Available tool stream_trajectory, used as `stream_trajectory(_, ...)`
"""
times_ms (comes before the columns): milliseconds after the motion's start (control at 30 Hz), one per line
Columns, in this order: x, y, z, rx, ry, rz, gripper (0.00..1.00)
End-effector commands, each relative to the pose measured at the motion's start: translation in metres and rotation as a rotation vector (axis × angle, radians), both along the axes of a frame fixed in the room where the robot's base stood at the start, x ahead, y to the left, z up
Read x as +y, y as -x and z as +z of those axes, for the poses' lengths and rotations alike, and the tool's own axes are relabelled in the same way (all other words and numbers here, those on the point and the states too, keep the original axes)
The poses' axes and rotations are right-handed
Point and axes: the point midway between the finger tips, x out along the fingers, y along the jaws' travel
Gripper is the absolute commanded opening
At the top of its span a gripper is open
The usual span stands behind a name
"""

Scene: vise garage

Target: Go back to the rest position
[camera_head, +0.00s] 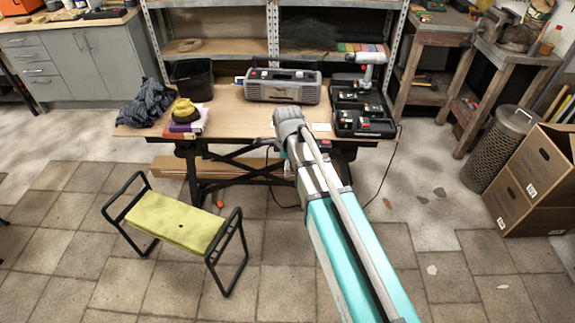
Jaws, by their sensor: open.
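My own arm reaches up from the bottom of the head view, and its grey joint shows in front of the wooden workbench (235,113). My gripper cannot be made out in this view, so neither its jaws nor anything in them can be seen. The bench carries a grey radio (283,86) at the back and a black case (362,108) with a drill (366,68) at the right. A black bin (193,79), a dark cloth (146,103) and a yellow cap on books (186,113) are at the left.
A green-topped kneeler bench (178,222) stands on the tiled floor at left. Cardboard boxes (533,178) and a mesh bin (499,150) stand at right. Shelves (272,32) rise behind the workbench. A black cable hangs near the bench's right side. Floor in front is mostly clear.

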Motion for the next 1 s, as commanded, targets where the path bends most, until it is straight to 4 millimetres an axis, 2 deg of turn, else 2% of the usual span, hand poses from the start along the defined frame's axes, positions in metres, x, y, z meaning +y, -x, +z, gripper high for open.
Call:
stream_trajectory(567,-0.003,0.003,0.002,0.0,0.0,0.028,0.92)
stream_trajectory(767,-0.02,0.013,0.007,0.0,0.0,0.152,0.92)
stream_trajectory(1000,-0.053,0.033,0.018,0.0,0.0,0.424,0.92)
